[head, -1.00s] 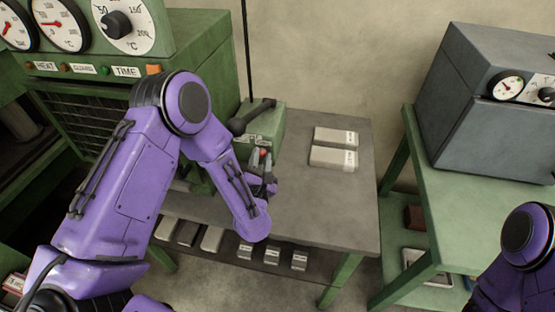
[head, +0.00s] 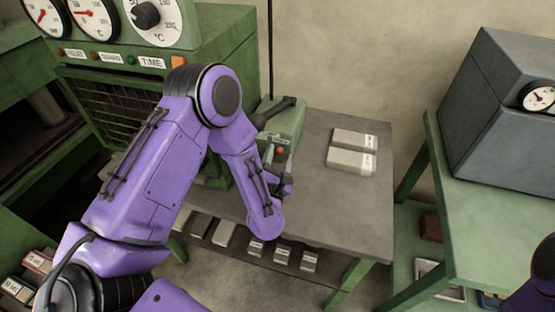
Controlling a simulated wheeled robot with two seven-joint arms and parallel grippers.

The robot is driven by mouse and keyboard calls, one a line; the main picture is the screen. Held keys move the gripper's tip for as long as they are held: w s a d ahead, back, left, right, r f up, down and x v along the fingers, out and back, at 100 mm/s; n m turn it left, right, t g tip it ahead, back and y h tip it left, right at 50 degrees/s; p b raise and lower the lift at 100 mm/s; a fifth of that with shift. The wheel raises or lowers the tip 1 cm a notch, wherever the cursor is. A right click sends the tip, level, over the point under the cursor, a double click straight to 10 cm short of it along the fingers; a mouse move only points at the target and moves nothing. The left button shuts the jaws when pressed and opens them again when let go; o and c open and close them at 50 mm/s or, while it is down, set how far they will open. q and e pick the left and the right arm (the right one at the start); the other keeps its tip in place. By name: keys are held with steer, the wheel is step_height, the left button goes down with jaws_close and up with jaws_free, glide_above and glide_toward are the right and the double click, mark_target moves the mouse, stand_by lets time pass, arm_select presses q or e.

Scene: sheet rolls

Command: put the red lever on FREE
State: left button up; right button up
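The red lever shows only as a small red knob (head: 280,151) at the front of a green box (head: 287,121) on the grey table; its shaft is hidden. White labels on the box are too small to read, so I cannot tell which side is FREE. My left gripper (head: 279,158) is at the knob, its dark fingers apart, with the knob between or just behind them. I cannot tell whether they touch it. My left forearm hides part of the box front. My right gripper is out of view; only a bit of my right arm shows at the lower right.
A dark handle (head: 275,110) tops the green box. Two wrapped blocks (head: 352,150) lie on the grey table (head: 335,215) to the right, with bare tabletop around them. Several small blocks sit on the shelf below. A green gauge machine (head: 130,80) stands left, a grey oven (head: 500,110) right.

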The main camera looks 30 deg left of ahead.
arm_select(q)
steer(key=b+v, duration=0.3)
steer(key=v, duration=0.6)
steer(key=shift+s+d+f, duration=0.2)
steer(key=shift+s+d, duration=0.05)
steer(key=shift+s+r, duration=0.1)
steer(key=shift+s, duration=0.35)
